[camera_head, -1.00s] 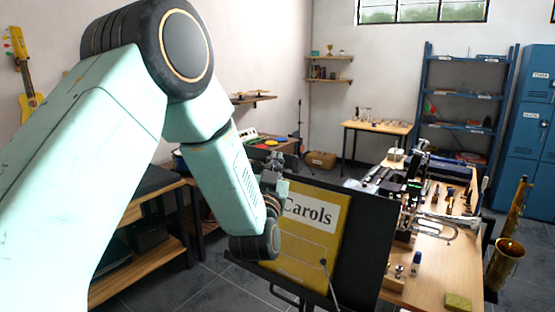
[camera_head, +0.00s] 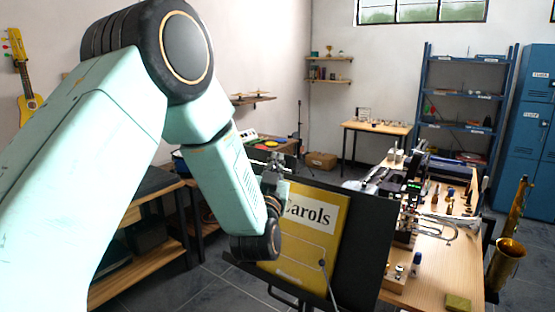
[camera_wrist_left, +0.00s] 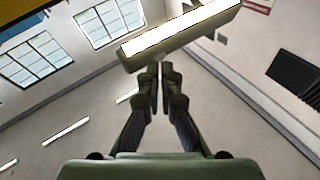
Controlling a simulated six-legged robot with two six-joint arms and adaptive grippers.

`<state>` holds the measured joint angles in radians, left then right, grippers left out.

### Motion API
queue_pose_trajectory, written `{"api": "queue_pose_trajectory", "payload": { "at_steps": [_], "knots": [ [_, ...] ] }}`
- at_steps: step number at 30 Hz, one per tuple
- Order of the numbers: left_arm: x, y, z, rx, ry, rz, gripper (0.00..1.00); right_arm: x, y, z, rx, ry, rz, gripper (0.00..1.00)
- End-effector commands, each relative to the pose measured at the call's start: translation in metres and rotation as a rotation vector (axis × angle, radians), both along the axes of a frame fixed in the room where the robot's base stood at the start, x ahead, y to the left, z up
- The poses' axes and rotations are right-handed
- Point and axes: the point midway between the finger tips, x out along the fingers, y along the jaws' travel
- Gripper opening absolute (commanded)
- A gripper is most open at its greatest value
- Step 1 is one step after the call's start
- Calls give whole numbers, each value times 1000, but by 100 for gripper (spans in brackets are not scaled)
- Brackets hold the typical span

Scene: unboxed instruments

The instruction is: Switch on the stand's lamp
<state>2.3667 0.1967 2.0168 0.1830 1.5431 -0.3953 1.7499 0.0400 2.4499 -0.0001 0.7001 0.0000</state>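The black music stand (camera_head: 364,245) holds a yellow book titled "Carols" (camera_head: 318,240), in the middle of the head view. My left gripper (camera_head: 274,163) is at the stand's upper left, in front of the book's corner. In the left wrist view its two fingers (camera_wrist_left: 160,76) are together with only a thin gap and nothing visible between them. A long bar lamp (camera_wrist_left: 180,32) with a bright white face lies just beyond the fingertips. I cannot tell whether they touch it or whether it is lit. My right gripper is not in view.
A wooden table (camera_head: 437,268) with instruments and small parts stands right of the stand. A brass saxophone (camera_head: 507,255) is at the far right. A wooden bench (camera_head: 150,265) stands left, behind my arm. Grey floor shows between them.

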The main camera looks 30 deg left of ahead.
Motion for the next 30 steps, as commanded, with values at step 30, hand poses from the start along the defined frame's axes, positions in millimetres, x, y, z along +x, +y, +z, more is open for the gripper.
{"api": "queue_pose_trajectory", "payload": {
  "at_steps": [30],
  "knots": [
    [-54,5,25,1,-4,1,0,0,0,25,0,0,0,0]
  ]
}}
